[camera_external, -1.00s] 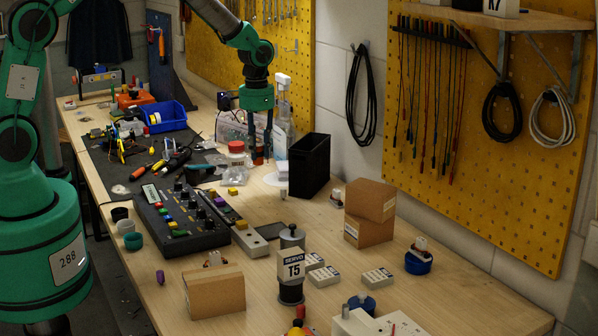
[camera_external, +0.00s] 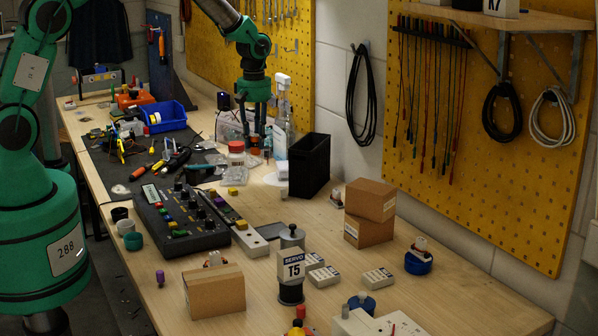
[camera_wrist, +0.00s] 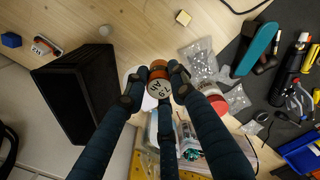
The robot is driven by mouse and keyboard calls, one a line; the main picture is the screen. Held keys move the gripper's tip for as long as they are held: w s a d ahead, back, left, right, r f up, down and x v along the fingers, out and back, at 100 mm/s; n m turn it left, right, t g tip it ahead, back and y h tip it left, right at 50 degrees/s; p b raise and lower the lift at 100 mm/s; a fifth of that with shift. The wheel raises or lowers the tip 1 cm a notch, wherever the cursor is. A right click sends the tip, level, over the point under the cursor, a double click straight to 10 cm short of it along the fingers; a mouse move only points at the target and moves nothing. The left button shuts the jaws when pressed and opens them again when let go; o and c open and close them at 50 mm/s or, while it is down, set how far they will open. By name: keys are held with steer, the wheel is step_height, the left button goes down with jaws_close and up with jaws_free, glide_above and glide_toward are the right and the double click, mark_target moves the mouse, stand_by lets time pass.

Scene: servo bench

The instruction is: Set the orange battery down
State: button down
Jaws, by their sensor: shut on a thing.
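The orange battery (camera_wrist: 158,86) is between my fingertips in the wrist view, its pale round end marked "79 A" facing the camera. In the external view my gripper (camera_external: 257,147) points down over the far part of the bench, left of the black bin and near the red-lidded jar. The battery is too small and dark to make out there. A white, roundish surface shows partly behind the battery in the wrist view; the battery's gap above the bench cannot be told.
The open black bin (camera_external: 309,165) stands right of my gripper, beside the wall. The red-lidded jar (camera_external: 236,155), a spray bottle (camera_external: 281,130) and clear bags (camera_wrist: 199,62) are close by. Tools lie on the dark mat (camera_external: 110,168). Bare wood (camera_external: 262,203) lies nearer the camera.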

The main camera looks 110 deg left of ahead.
steer(key=shift+s+a+r+n+p, duration=0.1)
steer(key=shift+s+a+n+p, duration=0.3)
steer(key=shift+n, duration=1.1)
steer(key=shift+s+a+n+p, duration=0.15)
steer(key=shift+a+n, duration=0.45)
steer(key=shift+n, duration=0.9)
steer(key=shift+s+a+r+n+p, duration=0.15)
steer(key=shift+s+a+n, duration=0.3)
steer(key=shift+n, duration=1.05)
steer(key=shift+w+a+f, duration=0.1)
steer(key=shift+w, duration=0.05)
steer(key=w+a+p, duration=0.2)
steer(key=w+a, duration=1)
steer(key=a, duration=0.3)
step_height(320, 180, down, 7)
steer(key=shift+w+r, duration=0.15)
steer(key=shift+r, duration=0.05)
steer(key=shift+f, duration=0.1)
step_height(320, 180, down, 4)
steer(key=shift+r, duration=0.25)
steer(key=shift+w+a+f, duration=0.1)
steer(key=shift+a+f, duration=0.05)
steer(key=shift+f, duration=0.4)
